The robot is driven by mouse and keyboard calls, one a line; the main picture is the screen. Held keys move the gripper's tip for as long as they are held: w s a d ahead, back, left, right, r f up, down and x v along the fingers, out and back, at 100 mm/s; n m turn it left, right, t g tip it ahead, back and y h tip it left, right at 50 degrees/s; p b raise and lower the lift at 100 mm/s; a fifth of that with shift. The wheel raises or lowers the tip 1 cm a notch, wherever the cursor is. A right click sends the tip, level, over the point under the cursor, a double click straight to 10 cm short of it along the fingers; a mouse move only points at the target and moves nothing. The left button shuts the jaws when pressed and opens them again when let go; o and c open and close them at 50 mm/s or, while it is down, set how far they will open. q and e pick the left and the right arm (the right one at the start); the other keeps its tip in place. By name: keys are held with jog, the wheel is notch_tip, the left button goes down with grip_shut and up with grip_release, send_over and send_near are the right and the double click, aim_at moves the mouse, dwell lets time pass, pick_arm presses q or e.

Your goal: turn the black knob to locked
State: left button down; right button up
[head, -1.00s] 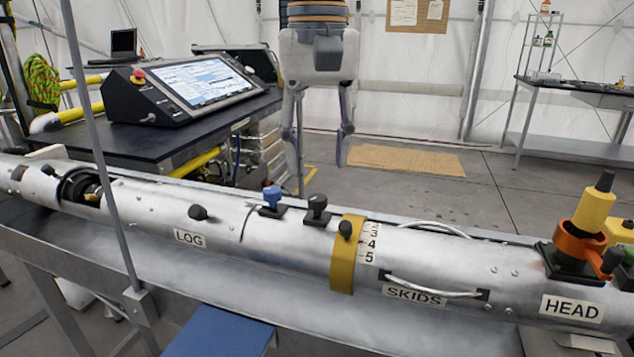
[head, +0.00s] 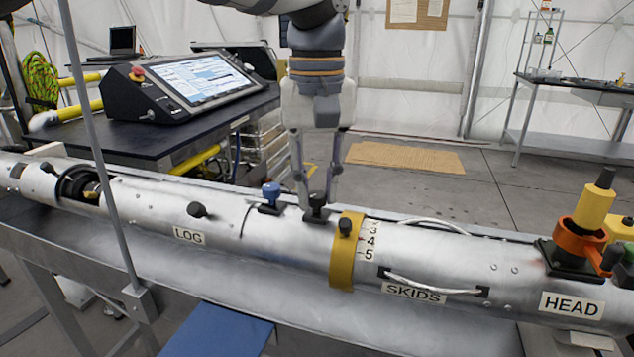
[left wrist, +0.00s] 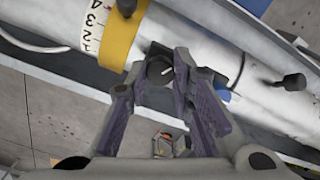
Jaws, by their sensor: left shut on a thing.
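The black knob (head: 317,203) stands on a dark square base on top of the silver tube (head: 285,240), between the blue knob and the yellow ring. My left gripper (head: 318,203) points down from above with its fingers on either side of this knob, shut on it. In the left wrist view, the black knob (left wrist: 160,72) shows between the fingertips (left wrist: 163,62), with a short white mark on its top. The fingers partly hide it. My right gripper is in neither view.
The blue knob (head: 271,194) is close on the left. The yellow ring (head: 347,252) with its own small black knob (head: 345,227) is close on the right, by a numbered scale. An orange and yellow fitting (head: 585,225) stands at the HEAD end. A console (head: 190,88) is behind.

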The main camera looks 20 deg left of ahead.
aim_at(317, 194)
pick_arm(q)
jog(key=m, duration=1.1)
jog(key=shift+m, duration=0.6)
dwell(0.4)
jog(key=c, duration=1.4)
grip_release()
notch_tip(317, 194, up, 12)
